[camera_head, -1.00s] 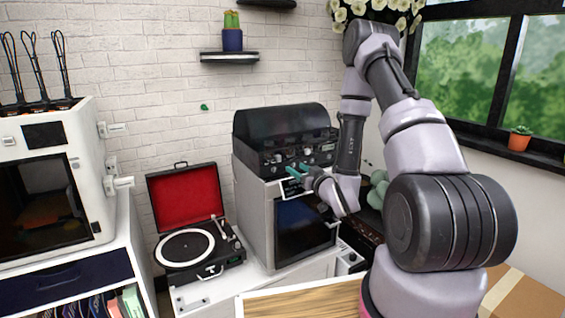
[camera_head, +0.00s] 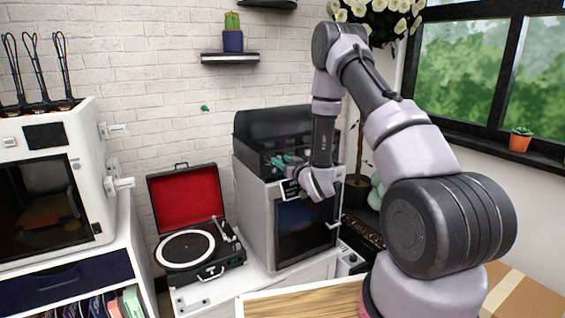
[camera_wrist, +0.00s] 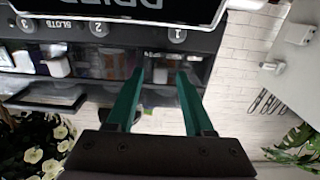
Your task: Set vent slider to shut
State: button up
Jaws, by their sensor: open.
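My gripper (camera_head: 281,161) has teal fingers and is in front of the upper front of a grey machine (camera_head: 254,215) with a dark hood (camera_head: 268,127). In the wrist view my gripper (camera_wrist: 161,76) is open, with nothing between the fingers. That view looks upside down at a dark panel (camera_wrist: 140,38) with round numbered marks and the word SLOTS. A dark sign (camera_wrist: 130,8) with white lettering is at its top edge. I cannot make out the vent slider; my gripper and wrist cover part of the machine's front in the head view.
An open record player (camera_head: 190,235) with a red lid stands left of the machine. A white printer-like machine (camera_head: 85,140) is farther left. A potted flowering plant (camera_head: 358,140) is behind my arm. A wooden surface (camera_head: 305,303) is in the foreground.

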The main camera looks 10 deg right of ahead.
grip_shut()
dwell(1.4)
